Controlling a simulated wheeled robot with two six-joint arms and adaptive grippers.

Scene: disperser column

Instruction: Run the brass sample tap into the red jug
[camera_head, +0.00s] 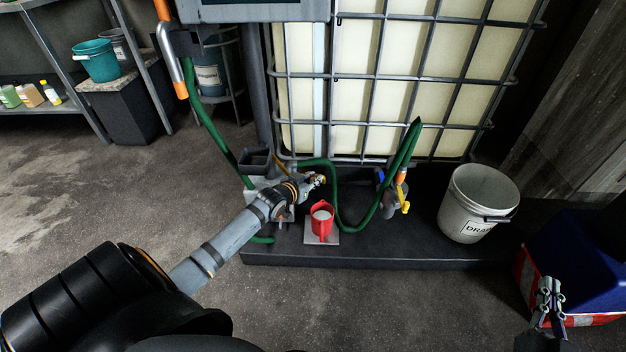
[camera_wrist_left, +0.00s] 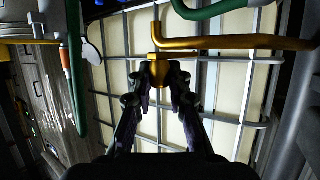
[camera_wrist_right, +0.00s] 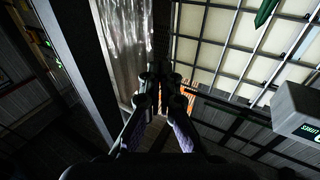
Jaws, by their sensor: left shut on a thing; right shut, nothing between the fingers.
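The red jug (camera_head: 321,226) stands upright on a pale square plate (camera_head: 334,239) on the dark plinth. A whitish surface shows inside its rim; I cannot tell whether it is liquid. My left gripper (camera_head: 319,181) is above and slightly behind the jug in the head view. In the left wrist view, its fingers (camera_wrist_left: 160,76) are shut on the rounded end of the brass tap (camera_wrist_left: 157,60), with brass pipe beside it. No stream is visible. My right gripper (camera_head: 551,287) is shut and empty at the lower right; its closed fingertips show in the right wrist view (camera_wrist_right: 160,72).
A caged cream tank (camera_head: 400,85) stands behind. A green hose (camera_head: 335,200) loops near the jug, towards a yellow-handled valve (camera_head: 404,207). A white drain bucket (camera_head: 474,207) stands right on the plinth (camera_head: 400,254). A blue-and-red box (camera_head: 580,265) is near my right gripper.

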